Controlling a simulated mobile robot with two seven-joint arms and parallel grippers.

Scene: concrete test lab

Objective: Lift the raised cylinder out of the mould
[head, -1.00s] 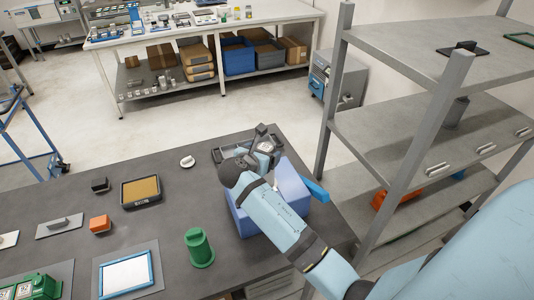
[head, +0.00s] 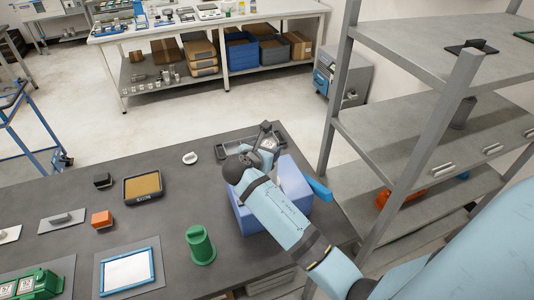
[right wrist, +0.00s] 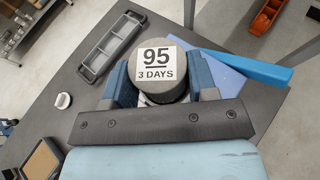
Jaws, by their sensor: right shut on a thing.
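The grey concrete cylinder (right wrist: 150,58), labelled "95 3 DAYS" on its top face, is between the two dark blue fingers of my right gripper (right wrist: 162,84) in the right wrist view. The gripper is shut on it. The blue block-like mould (head: 296,184) stands on the dark table; my right arm crosses in front of it in the head view. I cannot tell whether the cylinder's lower end is still inside. My right gripper (head: 265,145) is above the mould's far side.
A bright blue bar (head: 317,189) sticks out at the mould's right. A grey compartment tray (head: 231,148) lies just beyond. Grey shelving (head: 395,150) rises close on the right. Table space to the left is partly free.

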